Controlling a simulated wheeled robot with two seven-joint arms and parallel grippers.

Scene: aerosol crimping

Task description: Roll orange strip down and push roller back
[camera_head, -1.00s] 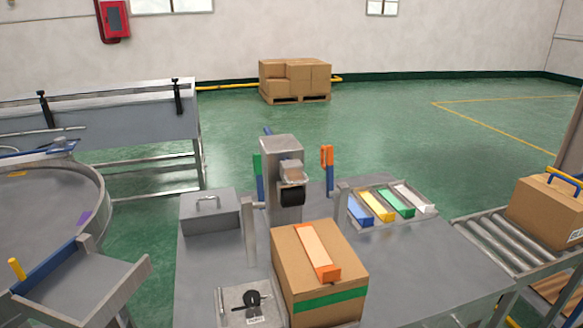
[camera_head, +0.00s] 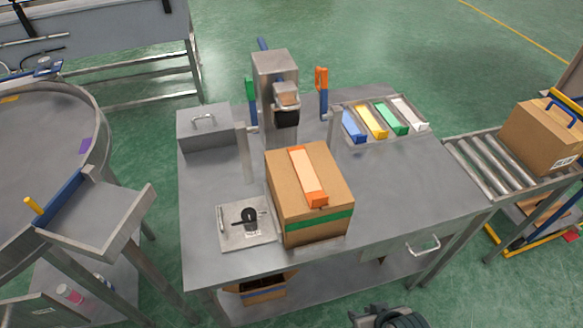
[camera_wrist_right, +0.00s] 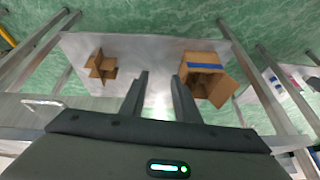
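In the head view a pale orange strip (camera_head: 308,172) with darker orange ends lies on top of a closed cardboard box (camera_head: 318,237). Its near end bends over the box's front edge above a green band. A black roller (camera_head: 286,117) sits under the head of a grey metal stand (camera_head: 274,70), behind the box. My right gripper (camera_wrist_right: 162,76) is open and empty in the right wrist view, with a gap between its dark fingers. In the head view only part of it shows at the bottom edge, below the table front. My left gripper is not in view.
The box stands on a grey table (camera_head: 400,205) between two short posts. A plate with a black part (camera_head: 249,216) is left of it. Behind are a grey case (camera_head: 205,128) and coloured strips (camera_head: 378,121). The wrist view shows a lower shelf (camera_wrist_right: 138,55) with an open carton (camera_wrist_right: 203,72).

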